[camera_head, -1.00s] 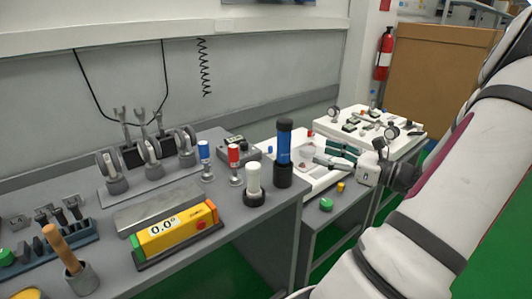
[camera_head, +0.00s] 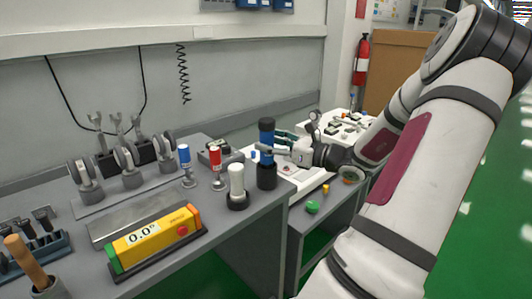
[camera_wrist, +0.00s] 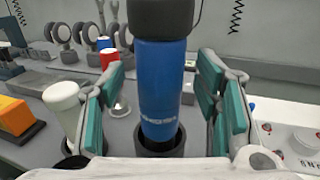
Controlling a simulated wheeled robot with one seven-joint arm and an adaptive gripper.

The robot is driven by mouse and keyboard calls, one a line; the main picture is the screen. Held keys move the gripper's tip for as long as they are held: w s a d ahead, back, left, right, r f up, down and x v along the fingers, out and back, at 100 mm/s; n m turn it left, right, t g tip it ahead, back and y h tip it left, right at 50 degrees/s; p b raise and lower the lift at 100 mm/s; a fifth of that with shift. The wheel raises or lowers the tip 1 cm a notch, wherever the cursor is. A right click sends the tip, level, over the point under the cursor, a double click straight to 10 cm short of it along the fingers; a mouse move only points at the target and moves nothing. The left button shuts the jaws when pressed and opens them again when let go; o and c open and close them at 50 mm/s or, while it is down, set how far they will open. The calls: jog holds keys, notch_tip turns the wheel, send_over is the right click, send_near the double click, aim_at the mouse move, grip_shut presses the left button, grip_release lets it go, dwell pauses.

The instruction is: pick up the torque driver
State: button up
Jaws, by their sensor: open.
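The torque driver, a blue cylinder with a black top (camera_head: 266,137), stands upright in a black round holder (camera_head: 267,176) near the bench's right edge. In the wrist view the blue body (camera_wrist: 163,88) fills the middle. My gripper (camera_head: 277,145) is open, its teal-padded fingers on the driver's right side in the head view. In the wrist view the left finger (camera_wrist: 100,108) and right finger (camera_wrist: 228,108) stand on either side of the driver with gaps visible. The driver's top is cut off there.
A white-handled tool (camera_head: 237,182) stands in a black base close to the driver. Red-topped (camera_head: 215,157) and blue-topped (camera_head: 184,158) pieces stand behind. A yellow level (camera_head: 155,238) lies nearer. A lower white-topped cart (camera_head: 293,182) adjoins on the right.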

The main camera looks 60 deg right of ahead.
aim_at(267, 119)
jog(key=shift+w, duration=0.6)
grip_shut()
jog(key=shift+r, duration=0.15)
notch_tip(267, 119, up, 10)
jog(key=p, duration=0.3)
jog(key=shift+p, duration=0.35)
